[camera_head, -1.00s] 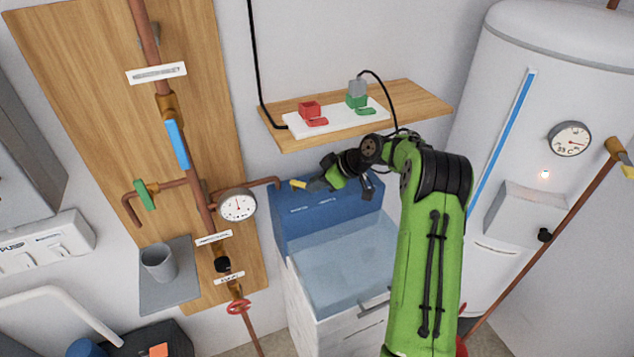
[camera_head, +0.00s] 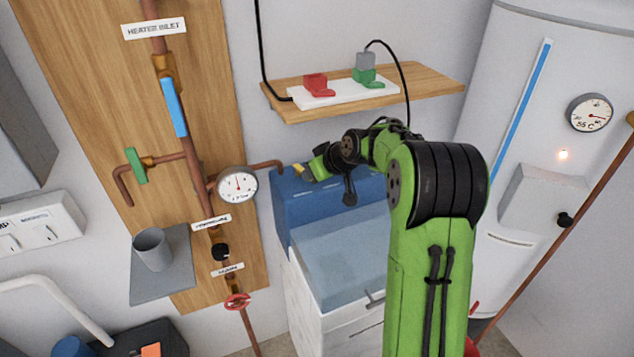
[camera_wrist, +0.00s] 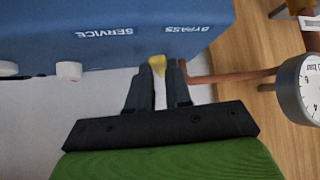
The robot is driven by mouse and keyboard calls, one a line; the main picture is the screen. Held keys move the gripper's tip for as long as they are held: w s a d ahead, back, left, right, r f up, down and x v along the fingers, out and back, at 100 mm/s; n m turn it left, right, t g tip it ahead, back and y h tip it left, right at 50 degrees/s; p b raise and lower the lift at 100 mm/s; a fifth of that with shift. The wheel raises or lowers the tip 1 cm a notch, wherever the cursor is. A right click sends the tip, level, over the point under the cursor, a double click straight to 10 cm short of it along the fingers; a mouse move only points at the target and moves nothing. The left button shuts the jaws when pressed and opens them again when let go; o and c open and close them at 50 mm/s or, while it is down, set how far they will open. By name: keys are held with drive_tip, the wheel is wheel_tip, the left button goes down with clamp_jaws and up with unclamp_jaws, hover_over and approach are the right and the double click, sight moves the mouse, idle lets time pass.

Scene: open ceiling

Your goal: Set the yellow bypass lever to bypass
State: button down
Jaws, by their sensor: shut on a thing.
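The blue softener-like box (camera_head: 330,205) stands against the wall in the head view. Its front shows upside down in the wrist view (camera_wrist: 80,25), with SERVICE printed left and BYPASS right. The yellow lever (camera_wrist: 157,63) is at the box's lower edge there, slightly left of the BYPASS word. Only its yellow end shows; the rest is hidden. In the head view it is a small yellow spot (camera_head: 298,168) at the box's back left. My gripper (camera_wrist: 158,72) is shut on the lever, one dark finger on each side; it also shows in the head view (camera_head: 305,171).
A copper pipe (camera_wrist: 230,76) and a pressure gauge (camera_head: 237,185) are close to my gripper's left in the head view. A wooden shelf (camera_head: 430,80) with a red and a green plug is above the arm. A white tank (camera_head: 510,60) stands at right.

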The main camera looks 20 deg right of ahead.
drive_tip(key=shift+s+a+m+h+b, duration=0.1)
drive_tip(key=shift+a+m+h+b, duration=0.45)
drive_tip(key=shift+m, duration=0.25)
drive_tip(key=shift+s+a+m+h+b, duration=0.1)
drive_tip(key=shift+a+m+h+b, duration=0.3)
drive_tip(key=shift+m+h+b, duration=0.35)
drive_tip(key=c, duration=1)
unclamp_jaws()
drive_tip(key=shift+c, duration=0.2)
drive_tip(key=p+v, duration=0.1)
drive_tip(key=v, duration=1.4)
drive_tip(key=shift+s+p, duration=0.3)
drive_tip(key=shift+s, duration=0.15)
drive_tip(key=shift+a, duration=0.1)
